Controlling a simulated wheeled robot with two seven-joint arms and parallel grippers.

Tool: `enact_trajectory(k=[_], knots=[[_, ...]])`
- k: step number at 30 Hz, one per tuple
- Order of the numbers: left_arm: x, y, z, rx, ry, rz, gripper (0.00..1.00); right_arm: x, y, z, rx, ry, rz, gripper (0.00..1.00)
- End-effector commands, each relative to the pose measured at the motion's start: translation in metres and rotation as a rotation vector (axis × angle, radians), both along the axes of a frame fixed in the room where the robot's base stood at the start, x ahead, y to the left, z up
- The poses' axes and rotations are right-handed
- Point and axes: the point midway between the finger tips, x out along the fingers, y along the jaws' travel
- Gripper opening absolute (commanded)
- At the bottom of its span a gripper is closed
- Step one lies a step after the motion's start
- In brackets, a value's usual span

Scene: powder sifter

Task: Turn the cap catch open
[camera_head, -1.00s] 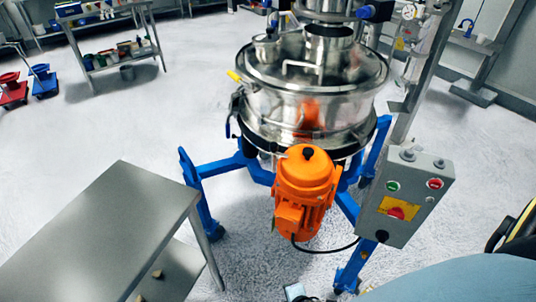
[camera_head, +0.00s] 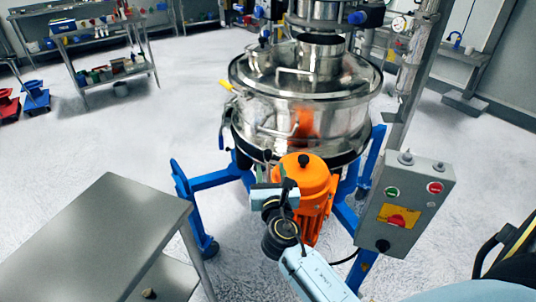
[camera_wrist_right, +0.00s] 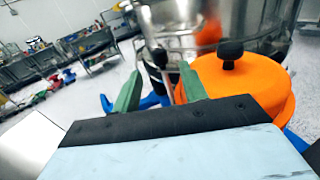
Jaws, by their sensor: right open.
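The steel sifter (camera_head: 290,115) has a round lid (camera_head: 345,82) and a yellow-tipped handle (camera_head: 226,85) at its left rim. An orange motor housing (camera_head: 308,178) with a rounded cap and black knob (camera_head: 305,160) stands in front. In the right wrist view this black knob (camera_wrist_right: 230,52) is right of the fingers. Which part is the cap catch is unclear. My right gripper (camera_head: 272,180) is at the housing's left front; its green fingers (camera_wrist_right: 160,80) are apart and empty. A small dark knob (camera_wrist_right: 159,57) shows beyond the gap. My left gripper is not in view.
A grey control box (camera_head: 405,205) stands right of the housing. Blue legs (camera_head: 205,182) support the sifter. A bare steel table (camera_head: 105,235) is at the front left. A shelf with containers (camera_head: 105,60) is at the back left, with open floor between.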

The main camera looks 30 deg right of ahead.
Motion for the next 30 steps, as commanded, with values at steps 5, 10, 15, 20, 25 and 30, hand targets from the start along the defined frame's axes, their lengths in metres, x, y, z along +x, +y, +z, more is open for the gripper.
enact_trajectory(k=[5, 10, 15, 20, 25, 30], knots=[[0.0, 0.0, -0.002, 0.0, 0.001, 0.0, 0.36, 0.035, -0.018, 0.0, 0.0, -0.001, 0.0, 0.43], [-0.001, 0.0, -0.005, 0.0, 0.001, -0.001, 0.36, 0.057, -0.028, -0.001, 0.001, 0.0, 0.0, 0.43], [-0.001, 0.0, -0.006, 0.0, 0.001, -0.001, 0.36, 0.067, -0.034, -0.001, 0.003, 0.001, 0.0, 0.43], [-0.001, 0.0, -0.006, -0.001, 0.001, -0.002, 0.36, 0.069, -0.035, -0.001, 0.004, 0.0, 0.0, 0.43], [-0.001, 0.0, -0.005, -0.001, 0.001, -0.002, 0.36, 0.069, -0.035, -0.001, 0.004, 0.0, 0.0, 0.39], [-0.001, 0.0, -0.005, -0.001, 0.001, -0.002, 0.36, 0.068, -0.034, -0.001, 0.003, 0.001, 0.0, 0.17]])
